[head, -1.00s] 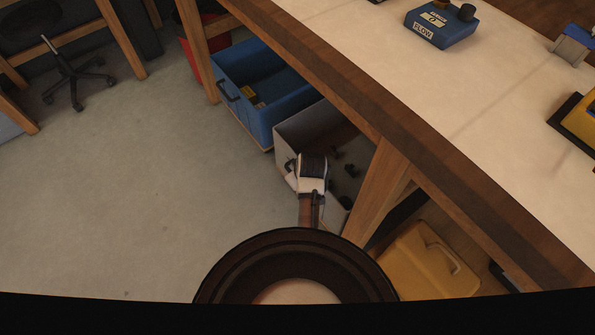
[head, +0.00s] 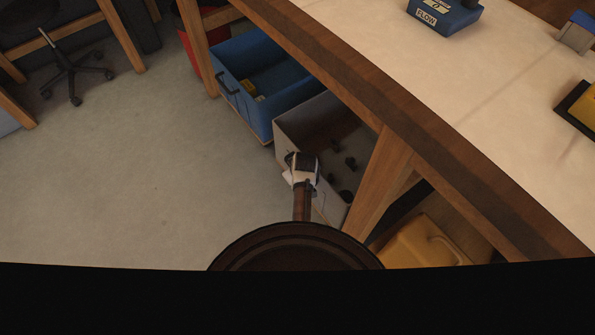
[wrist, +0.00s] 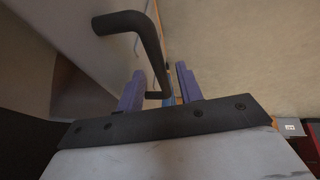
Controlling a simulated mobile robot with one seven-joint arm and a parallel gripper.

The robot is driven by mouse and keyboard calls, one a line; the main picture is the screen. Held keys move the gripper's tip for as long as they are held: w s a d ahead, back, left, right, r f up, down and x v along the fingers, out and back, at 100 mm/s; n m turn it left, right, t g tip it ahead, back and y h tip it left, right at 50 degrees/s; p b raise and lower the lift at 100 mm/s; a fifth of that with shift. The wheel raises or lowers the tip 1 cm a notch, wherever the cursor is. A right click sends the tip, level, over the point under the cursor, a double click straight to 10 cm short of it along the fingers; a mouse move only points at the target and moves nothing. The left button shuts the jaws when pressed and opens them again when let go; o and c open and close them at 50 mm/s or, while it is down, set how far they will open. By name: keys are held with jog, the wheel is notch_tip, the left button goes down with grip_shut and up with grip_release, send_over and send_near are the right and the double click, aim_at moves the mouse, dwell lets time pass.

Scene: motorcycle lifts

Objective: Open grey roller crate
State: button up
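The grey roller crate (head: 283,137) stands on the floor under the bench, with several small dark items inside. My gripper (head: 301,163) is at its aisle-side wall, and my wrist hides part of that wall. In the wrist view a dark bent bar handle (wrist: 150,45) stands out from the crate's pale wall (wrist: 80,30). My gripper (wrist: 160,88) has its two purple fingers apart, one on each side of the handle's lower end. I cannot tell whether either finger touches the bar.
A blue crate (head: 240,103) sits just beyond the grey one. A wooden bench leg (head: 378,185) stands close to its right, with a yellow container (head: 425,245) past it. The bench top (head: 420,95) overhangs the crates. Open floor (head: 130,180) lies to the left.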

jog(key=shift+c, duration=0.4)
grip_shut()
jog(key=s+a+p, duration=0.3)
jog(key=s+a, duration=0.7)
jog(key=a, duration=0.4)
jog(key=s+a+p, duration=0.4)
jog(key=s+a, duration=0.6)
jog(key=a, duration=0.4)
jog(key=shift+s+a, duration=0.2)
jog(key=shift+s, duration=0.1)
jog(key=shift+o, duration=0.4)
grip_release()
